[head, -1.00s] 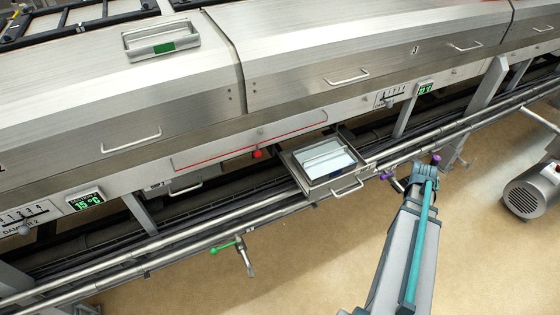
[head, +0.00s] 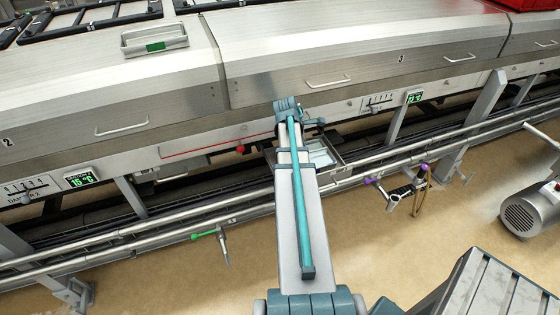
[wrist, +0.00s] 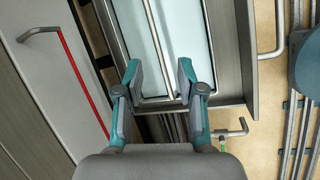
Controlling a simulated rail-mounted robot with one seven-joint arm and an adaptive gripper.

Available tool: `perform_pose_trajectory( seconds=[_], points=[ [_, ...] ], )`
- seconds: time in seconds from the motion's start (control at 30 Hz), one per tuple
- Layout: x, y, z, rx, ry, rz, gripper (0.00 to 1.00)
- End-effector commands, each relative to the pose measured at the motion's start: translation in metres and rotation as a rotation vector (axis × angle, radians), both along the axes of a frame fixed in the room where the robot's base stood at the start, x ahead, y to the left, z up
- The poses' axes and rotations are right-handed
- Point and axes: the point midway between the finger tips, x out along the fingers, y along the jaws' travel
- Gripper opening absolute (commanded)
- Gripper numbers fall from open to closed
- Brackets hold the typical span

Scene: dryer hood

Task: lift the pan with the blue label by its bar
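A shallow metal pan (wrist: 125,30) with a pale blue-white inside sits in a pulled-out drawer (wrist: 228,50) below the hood. A thin silver bar (wrist: 157,45) runs along the pan. In the wrist view, my gripper (wrist: 160,70) is open, with one finger on each side of the line of the bar; I cannot tell the remaining distance. Nothing is between the fingers except the view of the bar and pan. In the head view, my arm covers much of the pan (head: 321,154) and hides the gripper. No blue label is visible now.
Another barred pan (head: 155,40) with a green label lies on the hood top. The drawer handle (wrist: 277,30) and a green-tipped valve lever (wrist: 232,132) are to the right in the wrist view. A red-edged flap (wrist: 85,85) is left. Pipe rails (head: 400,150) run along the front.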

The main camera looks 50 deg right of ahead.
Motion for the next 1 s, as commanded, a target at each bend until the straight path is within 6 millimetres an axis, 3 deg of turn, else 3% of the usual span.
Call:
perform_pose_trajectory(
  seconds=[0.37, 0.8, 1.0],
  points=[
    [-0.001, -0.003, -0.002, -0.006, 0.104, 0.204, 0.39],
    [-0.001, -0.024, -0.046, -0.004, 0.108, 0.213, 0.39],
    [-0.001, -0.028, -0.053, -0.006, 0.107, 0.213, 0.39]
  ],
)
